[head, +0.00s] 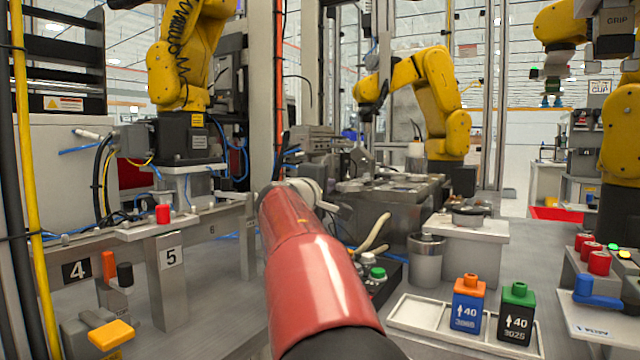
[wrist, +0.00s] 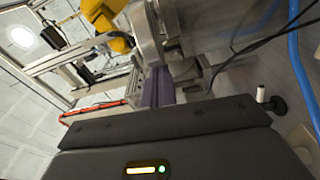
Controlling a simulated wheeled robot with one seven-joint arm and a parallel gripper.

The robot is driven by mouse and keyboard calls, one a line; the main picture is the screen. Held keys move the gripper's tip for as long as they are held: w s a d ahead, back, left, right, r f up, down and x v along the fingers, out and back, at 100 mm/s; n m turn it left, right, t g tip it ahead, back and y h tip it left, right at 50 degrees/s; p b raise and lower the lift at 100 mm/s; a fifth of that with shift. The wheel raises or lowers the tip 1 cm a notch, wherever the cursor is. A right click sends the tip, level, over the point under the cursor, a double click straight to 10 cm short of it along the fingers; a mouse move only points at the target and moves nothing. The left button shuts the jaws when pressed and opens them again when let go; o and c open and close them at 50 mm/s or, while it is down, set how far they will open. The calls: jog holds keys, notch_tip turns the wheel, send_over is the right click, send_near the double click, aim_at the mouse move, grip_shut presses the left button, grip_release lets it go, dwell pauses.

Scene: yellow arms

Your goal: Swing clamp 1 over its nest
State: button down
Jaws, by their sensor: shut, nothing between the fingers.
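My red arm reaches forward through the middle of the head view, and its far end hides my gripper there. In the wrist view my gripper (wrist: 157,74) shows as two purple-grey fingers pressed together, with nothing between them. A pale grey metal part (wrist: 146,34) lies just beyond the fingertips; I cannot tell whether they touch it. No number 1 is legible, so I cannot say for sure which part is clamp 1 or its nest. A grey metal fixture (head: 312,140) stands beyond the end of my arm in the head view.
Posts marked 4 (head: 77,271) and 5 (head: 171,258) stand left, with a red knob (head: 163,214) near the latter. Right are a grey canister (head: 425,262), a white tray (head: 420,321) with orange-topped (head: 468,305) and green-topped (head: 517,315) blocks, and a blue handle (head: 596,293).

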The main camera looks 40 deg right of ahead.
jog(key=shift+w+d, duration=0.15)
jog(key=shift+d, duration=0.25)
